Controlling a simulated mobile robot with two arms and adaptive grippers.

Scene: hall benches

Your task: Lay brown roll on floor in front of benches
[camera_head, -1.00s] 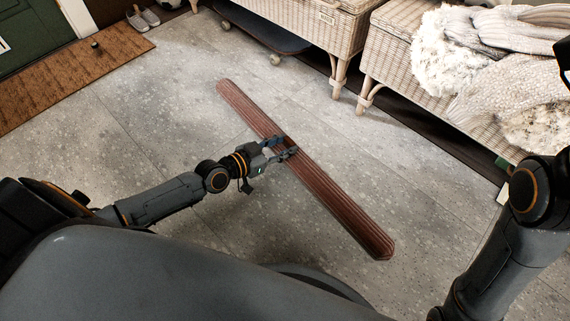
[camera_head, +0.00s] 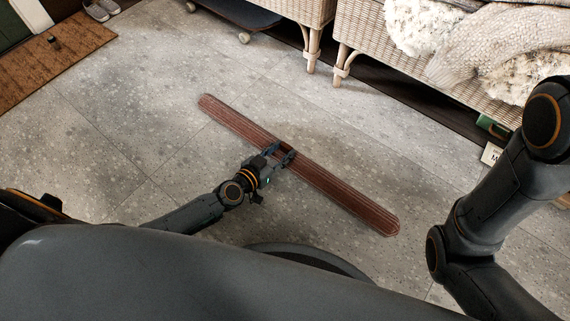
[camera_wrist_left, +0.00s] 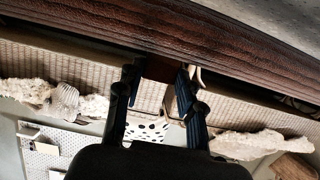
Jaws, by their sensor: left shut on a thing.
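The brown roll (camera_head: 338,187) is long and reddish-brown with lengthwise ridges. My left gripper (camera_head: 284,154) is shut on it near its middle. In the head view the roll lies diagonally across the picture, in front of the benches; I cannot tell whether it touches the floor. In the left wrist view the roll (camera_wrist_left: 200,42) spans the top, with the fingers of my left gripper (camera_wrist_left: 160,85) at its edge. The wicker benches (camera_head: 400,62) stand at the upper right. My right arm is at the right, but its gripper is out of view.
The grey tiled floor (camera_head: 120,130) is clear around the roll. A dark skateboard-like board (camera_head: 243,14) on wheels is at the top. A brown doormat (camera_head: 50,62) and shoes (camera_head: 101,9) are at the upper left. Fleece and a knit blanket (camera_head: 490,45) lie on the right bench.

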